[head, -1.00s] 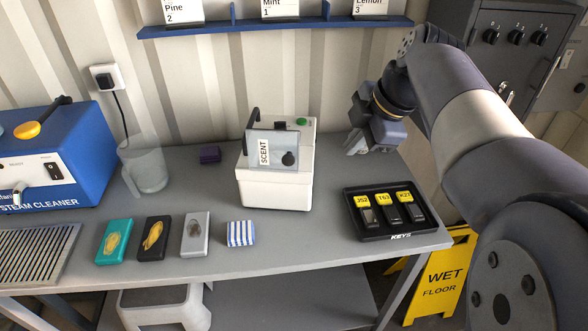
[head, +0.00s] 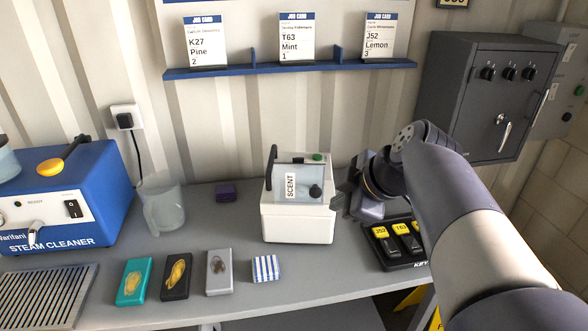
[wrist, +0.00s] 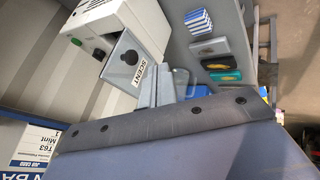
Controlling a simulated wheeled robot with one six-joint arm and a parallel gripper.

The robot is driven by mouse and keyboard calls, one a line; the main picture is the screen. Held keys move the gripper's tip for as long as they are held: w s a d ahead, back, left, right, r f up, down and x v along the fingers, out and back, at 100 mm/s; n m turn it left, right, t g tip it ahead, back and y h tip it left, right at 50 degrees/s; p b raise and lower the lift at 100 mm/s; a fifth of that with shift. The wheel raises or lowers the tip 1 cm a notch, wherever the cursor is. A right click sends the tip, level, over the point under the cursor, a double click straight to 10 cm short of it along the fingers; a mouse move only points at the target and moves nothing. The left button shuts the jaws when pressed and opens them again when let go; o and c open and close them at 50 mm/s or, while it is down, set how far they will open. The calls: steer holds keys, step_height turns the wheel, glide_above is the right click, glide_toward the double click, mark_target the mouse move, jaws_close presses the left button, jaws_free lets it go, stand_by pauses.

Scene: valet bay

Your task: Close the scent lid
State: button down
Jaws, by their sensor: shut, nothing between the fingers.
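The white scent machine (head: 297,224) stands on the grey table. Its scent lid (head: 312,177), a clear grey panel with a SCENT label and a black knob, stands raised at a tilt at the front of the box top. The lid also shows in the wrist view (wrist: 122,66), with the machine (wrist: 96,20) behind it. My gripper (head: 338,201) is just right of the machine, shut and empty. In the wrist view its fingertips (wrist: 155,82) point toward the lid's labelled edge; I cannot tell whether they touch it.
A key tray (head: 392,262) lies below my gripper at right. A jug (head: 160,205) and a blue steam cleaner (head: 60,200) stand at left. A striped block (head: 265,268) and several small boxes lie in front. A card shelf (head: 290,66) is on the wall above.

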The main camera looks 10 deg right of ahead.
steer(key=w+a+f+p, duration=0.1)
steer(key=w+f+p, duration=0.1)
steer(key=w+f, duration=0.2)
steer(key=shift+w+a+f+p, duration=0.15)
steer(key=shift+w+f+p, duration=0.2)
steer(key=shift+w, duration=1.5)
steer(key=shift+r, duration=0.1)
